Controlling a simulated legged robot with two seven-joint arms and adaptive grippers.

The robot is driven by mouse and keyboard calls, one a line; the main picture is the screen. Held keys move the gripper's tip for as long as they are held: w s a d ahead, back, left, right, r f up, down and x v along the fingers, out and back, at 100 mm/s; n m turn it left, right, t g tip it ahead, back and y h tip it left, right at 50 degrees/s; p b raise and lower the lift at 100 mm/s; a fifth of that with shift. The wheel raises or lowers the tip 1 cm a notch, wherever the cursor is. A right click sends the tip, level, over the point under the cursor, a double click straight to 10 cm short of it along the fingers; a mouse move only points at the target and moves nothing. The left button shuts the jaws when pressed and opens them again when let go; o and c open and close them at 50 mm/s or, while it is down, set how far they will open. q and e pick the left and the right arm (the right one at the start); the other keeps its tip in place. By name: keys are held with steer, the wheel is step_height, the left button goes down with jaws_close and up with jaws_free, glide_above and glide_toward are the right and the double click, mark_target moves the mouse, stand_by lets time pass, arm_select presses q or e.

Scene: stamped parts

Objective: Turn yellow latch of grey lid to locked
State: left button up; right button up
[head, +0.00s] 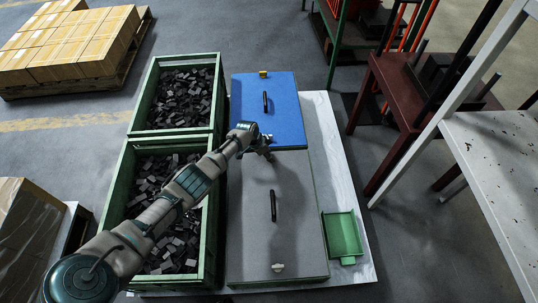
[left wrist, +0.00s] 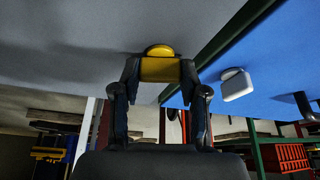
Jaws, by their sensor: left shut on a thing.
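The grey lid (head: 290,190) covers the nearer of two boxes in the head view, with a dark handle (head: 273,205) in its middle. My left gripper (head: 266,150) is at the far edge of the grey lid, beside the blue lid (head: 285,120). In the left wrist view, the gripper is shut on the yellow latch (left wrist: 160,69), one finger on each side. A round yellow part (left wrist: 159,50) shows beyond the fingers, against the grey surface. In the head view the gripper hides this latch. My right gripper is not in view.
A white latch (head: 278,267) is on the grey lid's near edge; another yellow latch (head: 263,74) is on the blue lid's far edge. A white latch (left wrist: 237,84) is close to my gripper. Green bins (head: 211,240) of dark parts stand left, a green tray (head: 342,236) right.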

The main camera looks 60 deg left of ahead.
arm_select(q)
steer(key=shift+s+f, duration=0.1)
steer(key=o, duration=1.1)
steer(key=shift+f, duration=0.1)
steer(key=shift+o, duration=0.2)
steer(key=shift+s+a+r, duration=0.1)
steer(key=shift+a+r, duration=0.1)
steer(key=shift+r, duration=0.45)
steer(key=v, duration=1)
steer(key=shift+s+r, duration=0.2)
